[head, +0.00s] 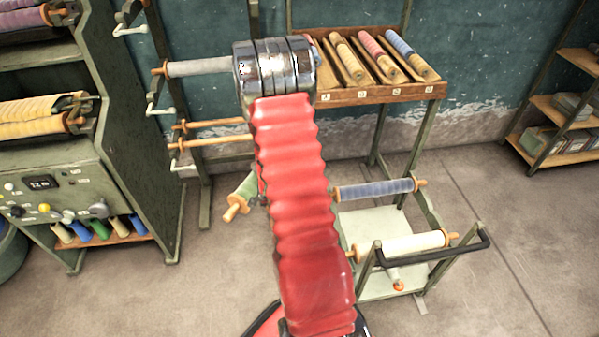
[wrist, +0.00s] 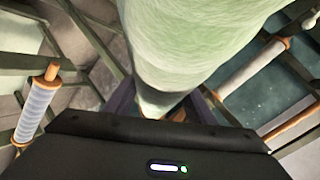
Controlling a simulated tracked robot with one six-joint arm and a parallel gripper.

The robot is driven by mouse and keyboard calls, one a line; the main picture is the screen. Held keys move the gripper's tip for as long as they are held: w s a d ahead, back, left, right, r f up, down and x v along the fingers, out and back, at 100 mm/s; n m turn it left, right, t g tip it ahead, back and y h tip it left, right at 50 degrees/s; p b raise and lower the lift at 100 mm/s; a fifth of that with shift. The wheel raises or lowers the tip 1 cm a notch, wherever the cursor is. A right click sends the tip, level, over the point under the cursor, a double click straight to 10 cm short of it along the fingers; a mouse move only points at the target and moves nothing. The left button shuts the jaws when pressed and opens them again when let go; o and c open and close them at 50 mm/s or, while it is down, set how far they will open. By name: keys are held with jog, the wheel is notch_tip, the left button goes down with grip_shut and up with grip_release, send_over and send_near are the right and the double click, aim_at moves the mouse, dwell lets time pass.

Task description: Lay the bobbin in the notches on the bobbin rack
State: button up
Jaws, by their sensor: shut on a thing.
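A pale green bobbin (head: 245,189) with a wooden end shows left of my red arm in the head view, tilted; the arm hides the rest. In the wrist view the bobbin (wrist: 195,40) fills the upper middle. My gripper (wrist: 163,108) is shut on it; in the head view the arm hides the gripper. What seems to be the bobbin rack (head: 153,90) is a green frame behind and left of the arm. It holds a grey bobbin (head: 200,67) at the top and bare wooden rods (head: 215,142) lower down. My arm covers its right side.
A cart (head: 372,285) at right carries a blue bobbin (head: 375,189) and a cream bobbin (head: 400,246). Behind it stands a sloped wooden display (head: 380,95) with several spools. A green machine (head: 50,185) fills the left. The floor (head: 130,290) at front left is clear.

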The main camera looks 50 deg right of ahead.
jog(key=w+a+r+n+t+y, duration=0.1)
jog(key=a+r, duration=0.5)
jog(key=a, duration=0.6)
jog(key=w+a+r+n+t+y, duration=0.1)
jog(key=w+a+r+n+y, duration=0.3)
jog(key=a, duration=0.9)
jog(key=w+a+r+n+t+y, duration=0.1)
jog(key=w+a+r+n+y, duration=0.1)
jog(key=w+a+r, duration=0.3)
jog(key=a+r+n, duration=0.1)
jog(key=a+r, duration=0.3)
jog(key=a, duration=0.3)
jog(key=shift+w+a+y, duration=0.4)
jog(key=shift+a, duration=0.1)
